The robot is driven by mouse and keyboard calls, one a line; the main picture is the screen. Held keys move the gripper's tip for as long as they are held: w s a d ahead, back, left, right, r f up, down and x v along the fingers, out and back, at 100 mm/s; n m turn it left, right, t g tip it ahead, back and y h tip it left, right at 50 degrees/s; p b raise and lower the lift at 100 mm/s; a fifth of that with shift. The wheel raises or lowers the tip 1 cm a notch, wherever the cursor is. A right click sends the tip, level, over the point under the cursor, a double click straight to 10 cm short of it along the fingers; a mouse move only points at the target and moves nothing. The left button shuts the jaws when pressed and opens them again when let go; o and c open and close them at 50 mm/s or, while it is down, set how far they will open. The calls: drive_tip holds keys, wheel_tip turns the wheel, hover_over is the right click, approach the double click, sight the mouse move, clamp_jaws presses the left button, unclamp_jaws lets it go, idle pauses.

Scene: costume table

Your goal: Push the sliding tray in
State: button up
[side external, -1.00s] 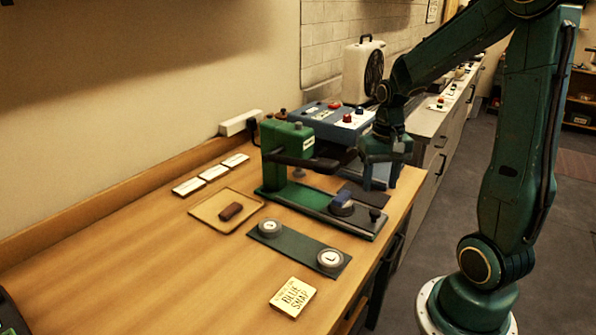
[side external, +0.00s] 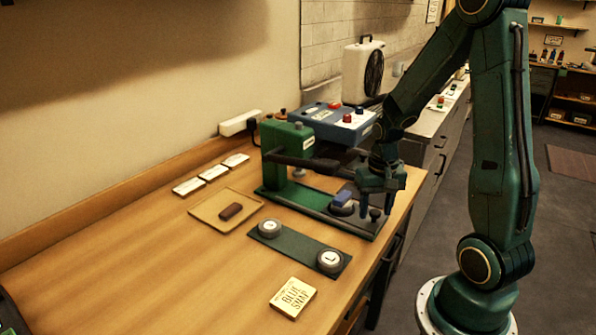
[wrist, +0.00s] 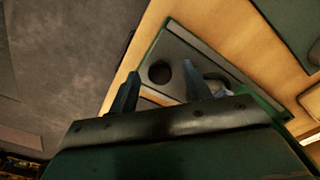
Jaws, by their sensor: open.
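The sliding tray (side external: 355,226) is a dark grey strip on the green base of the press (side external: 288,147), reaching toward the table's front edge. It carries a round dark knob (side external: 375,214) at its outer end and a round grey holder with a blue piece (side external: 343,198) on it. My gripper (side external: 376,212) is open and empty, pointing down over the tray's outer end. In the side view its fingers show on either side of the knob. The wrist view shows the knob (wrist: 159,72) between the finger lines, and the holder is partly hidden behind one finger. Contact cannot be told.
A dark green plate (side external: 300,249) with two round grey pads lies in front of the press. A shallow tray (side external: 204,211) with a brown block and several white cards lie left. A blue box (side external: 335,122) stands behind. A label card (side external: 293,297) lies in the foreground.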

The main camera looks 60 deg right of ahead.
sight(342, 196)
drive_tip(key=shift+c, duration=0.4)
clamp_jaws()
drive_tip(key=shift+w, duration=4.7)
drive_tip(key=shift+o, duration=0.4)
unclamp_jaws()
drive_tip(key=shift+r, duration=0.15)
wheel_tip(342, 196, up, 14)
drive_tip(key=shift+f, duration=0.2)
